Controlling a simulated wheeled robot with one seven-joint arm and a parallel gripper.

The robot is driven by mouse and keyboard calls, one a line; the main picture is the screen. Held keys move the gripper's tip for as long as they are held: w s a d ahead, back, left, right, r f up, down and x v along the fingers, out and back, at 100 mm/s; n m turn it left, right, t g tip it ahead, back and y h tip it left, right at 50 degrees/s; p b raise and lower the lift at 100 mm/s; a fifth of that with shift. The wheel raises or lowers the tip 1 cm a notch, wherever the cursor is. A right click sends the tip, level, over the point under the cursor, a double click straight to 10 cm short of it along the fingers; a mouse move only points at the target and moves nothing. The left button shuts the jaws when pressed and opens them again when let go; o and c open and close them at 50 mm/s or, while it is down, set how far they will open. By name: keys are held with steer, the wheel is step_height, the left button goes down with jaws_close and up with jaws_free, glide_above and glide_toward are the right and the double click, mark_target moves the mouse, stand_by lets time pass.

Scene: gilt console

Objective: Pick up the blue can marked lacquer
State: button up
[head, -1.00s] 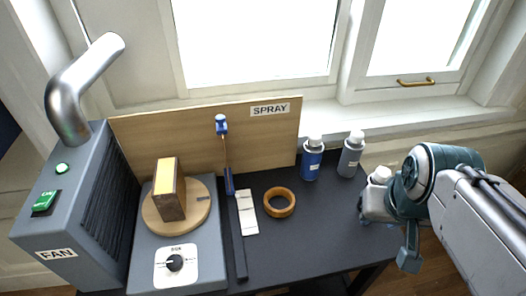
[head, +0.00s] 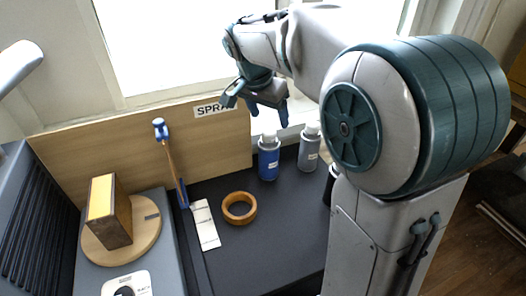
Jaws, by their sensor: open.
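The blue can (head: 268,160) with a white cap stands upright on the dark tabletop, in front of the right end of the wooden board. Its label is too small to read. My gripper (head: 256,108) is open and empty, pointing down, above the blue can in the picture and clear of it. One finger hangs near the can's cap in the picture; I cannot tell the true gap in depth.
A grey can (head: 309,147) stands close to the right of the blue one. The SPRAY board (head: 140,148) stands behind. Bare tabletop lies in front.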

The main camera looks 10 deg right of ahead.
mark_target(268, 132)
steer(key=w+f+m, duration=0.1)
steer(key=w+f, duration=0.1)
steer(key=f, duration=0.1)
steer(key=w+d+f+m, duration=0.1)
steer(key=w+f, duration=0.2)
steer(key=f, duration=0.1)
steer(key=w+f, duration=0.2)
steer(key=f, duration=0.1)
steer(key=shift+w+d+f+m+h, duration=0.15)
steer(key=shift+w+m+h, duration=0.15)
steer(key=shift+m+h, duration=0.1)
steer(key=shift+a+p+x, duration=0.2)
steer(key=shift+p+x, duration=0.4)
steer(key=shift+x, duration=2.05)
steer(key=c, duration=1.4)
jaws_close()
